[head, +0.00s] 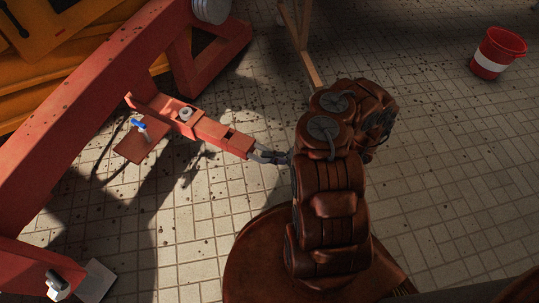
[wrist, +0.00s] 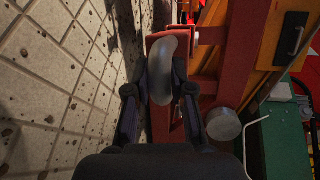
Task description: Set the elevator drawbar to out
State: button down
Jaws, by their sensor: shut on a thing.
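The red elevator drawbar (head: 210,128) is a straight bar sloping down to the right from the red frame, with a grey metal eye at its free end. My gripper (head: 272,157) is at that end, with its fingers on either side of the eye. In the wrist view the curved metal eye (wrist: 166,60) sits between the two dark fingers of my gripper (wrist: 161,82), which are shut on it. A blue-handled pin (head: 138,124) stands by a small red plate beside the bar. Whether the pin passes through the bar cannot be told.
The large red elevator frame (head: 85,95) fills the left side, with orange machinery (head: 60,45) behind it. A wooden post (head: 301,45) stands beyond my arm. A red and white bucket (head: 490,64) is at the far right. Tiled floor (head: 455,170) on the right is clear.

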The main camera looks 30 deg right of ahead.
jog(key=shift+s+f, duration=0.25)
jog(key=shift+f, duration=0.05)
jog(key=c, duration=1.3)
grip_release()
jog(key=o, duration=0.3)
jog(key=shift+r, duration=0.1)
jog(key=shift+w+r, duration=0.1)
jog(key=v, duration=1.2)
